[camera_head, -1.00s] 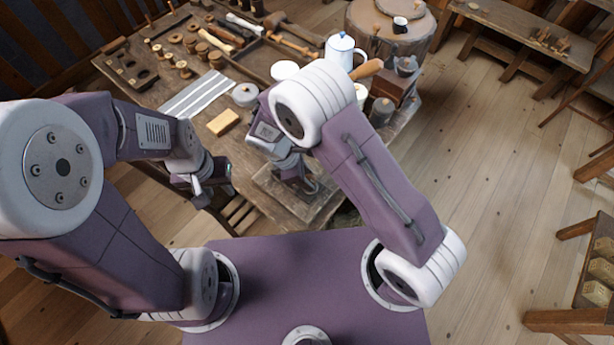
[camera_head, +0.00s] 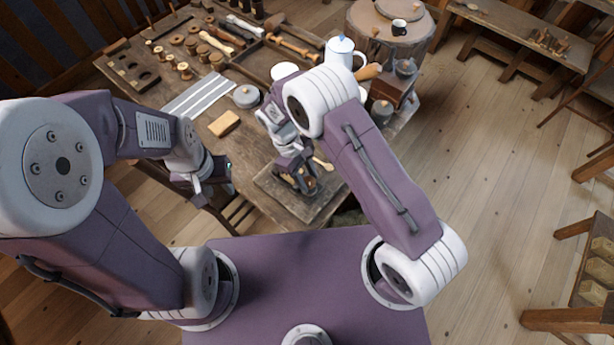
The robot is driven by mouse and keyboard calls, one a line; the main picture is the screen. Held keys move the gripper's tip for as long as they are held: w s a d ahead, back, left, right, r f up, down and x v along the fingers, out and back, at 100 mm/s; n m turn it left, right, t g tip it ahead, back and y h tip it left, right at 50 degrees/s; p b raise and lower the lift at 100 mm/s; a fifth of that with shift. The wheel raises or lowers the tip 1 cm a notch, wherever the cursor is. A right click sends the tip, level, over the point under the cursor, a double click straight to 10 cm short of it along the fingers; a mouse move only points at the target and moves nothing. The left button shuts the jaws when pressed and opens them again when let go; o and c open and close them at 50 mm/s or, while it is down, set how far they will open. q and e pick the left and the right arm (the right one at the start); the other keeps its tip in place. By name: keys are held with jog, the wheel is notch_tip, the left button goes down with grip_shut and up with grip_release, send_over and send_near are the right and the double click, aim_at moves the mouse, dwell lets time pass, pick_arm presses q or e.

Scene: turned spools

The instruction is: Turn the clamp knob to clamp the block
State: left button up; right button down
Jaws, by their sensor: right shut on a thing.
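A flat wooden board (camera_head: 325,192) lies at the table's near corner. My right gripper (camera_head: 302,186) points down at it, shut on a small wooden-coloured part that I take to be the clamp knob; the fingers hide most of it. The clamp itself and any block in it cannot be made out behind the gripper. A tan block (camera_head: 225,123) lies loose on the table to the left. My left gripper (camera_head: 212,185) hangs off the table's left edge, away from the board; its finger gap is unclear.
A grey round lidded tin (camera_head: 246,96) and a striped cloth (camera_head: 199,95) lie further back. A white pot (camera_head: 341,51) and a brown grinder (camera_head: 399,80) stand at the back right. A tool tray (camera_head: 268,58) and several spools fill the far side.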

jog(key=m+g+y, duration=0.1)
jog(key=m, duration=0.2)
jog(key=shift+w+d+m, duration=0.1)
jog(key=shift+m, duration=0.3)
jog(key=m+y, duration=0.1)
jog(key=m, duration=0.2)
jog(key=shift+d+m+g+p, duration=0.1)
jog(key=shift+m+g+p, duration=0.2)
jog(key=shift+p, duration=0.1)
jog(key=m+y, duration=0.2)
jog(key=m, duration=0.2)
jog(key=shift+d+p, duration=0.1)
jog(key=shift+p, duration=0.25)
jog(key=shift+d+m+y+p, duration=0.15)
jog(key=shift+m+y, duration=0.25)
jog(key=shift+m, duration=0.6)
jog(key=shift+a+m+y+p, duration=0.15)
jog(key=shift+m+y, duration=0.25)
jog(key=shift+m, duration=0.6)
jog(key=c, duration=0.9)
grip_release()
jog(key=shift+d, duration=0.1)
